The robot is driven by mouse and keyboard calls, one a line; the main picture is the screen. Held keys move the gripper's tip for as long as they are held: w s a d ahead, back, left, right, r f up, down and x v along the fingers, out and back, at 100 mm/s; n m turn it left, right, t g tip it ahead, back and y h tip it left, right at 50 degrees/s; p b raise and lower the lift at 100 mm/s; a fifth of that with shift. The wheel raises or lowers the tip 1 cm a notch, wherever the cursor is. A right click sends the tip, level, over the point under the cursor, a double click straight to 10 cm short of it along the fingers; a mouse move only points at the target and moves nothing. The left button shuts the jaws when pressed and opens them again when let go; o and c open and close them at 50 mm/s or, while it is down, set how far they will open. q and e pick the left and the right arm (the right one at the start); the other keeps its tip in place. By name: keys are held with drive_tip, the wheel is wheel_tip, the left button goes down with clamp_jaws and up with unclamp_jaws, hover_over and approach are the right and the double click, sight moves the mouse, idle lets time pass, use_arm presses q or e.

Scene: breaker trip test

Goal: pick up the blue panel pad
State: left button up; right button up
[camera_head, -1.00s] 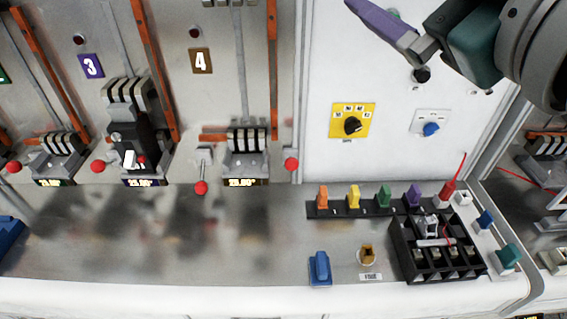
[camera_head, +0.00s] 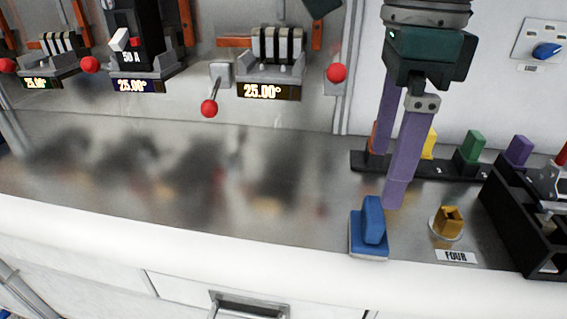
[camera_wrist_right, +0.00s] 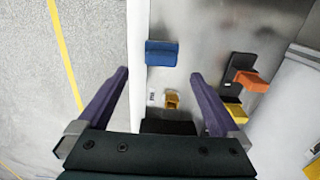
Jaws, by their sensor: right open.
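The blue panel pad (camera_head: 370,228) stands on the metal counter near its front edge, a raised blue block on a flat blue base. My right gripper (camera_head: 385,178) has purple fingers and is open and empty. In the head view it comes down from above, just behind the pad, with one fingertip close to the pad's right side. In the right wrist view the pad (camera_wrist_right: 161,53) lies beyond the fingertips, between their lines and left of centre. I cannot tell whether a finger touches it. My left gripper is not in view.
A yellow socket (camera_head: 447,221) labelled FOUR sits right of the pad. Behind are a black strip (camera_head: 437,168) with coloured pegs and, at right, a black compartment rack (camera_head: 515,225). The breaker panel (camera_head: 210,40) has red-knobbed levers. The counter left of the pad is clear.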

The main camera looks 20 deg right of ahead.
sight(375, 208)
wheel_tip(375, 208, down, 4)
drive_tip(key=shift+s+r+p, duration=0.1)
drive_tip(key=shift+r+p, duration=0.05)
drive_tip(key=shift+p, duration=0.15)
wheel_tip(375, 208, down, 6)
drive_tip(key=shift+d+r+p, duration=0.1)
drive_tip(key=shift+d+p, duration=0.05)
drive_tip(key=shift+p, duration=0.2)
drive_tip(key=shift+w, duration=0.2)
drive_tip(key=c, duration=1.4)
drive_tip(key=shift+o, duration=0.2)
drive_tip(key=shift+r, duration=0.15)
wheel_tip(375, 208, up, 20)
drive_tip(key=shift+p, duration=0.3)
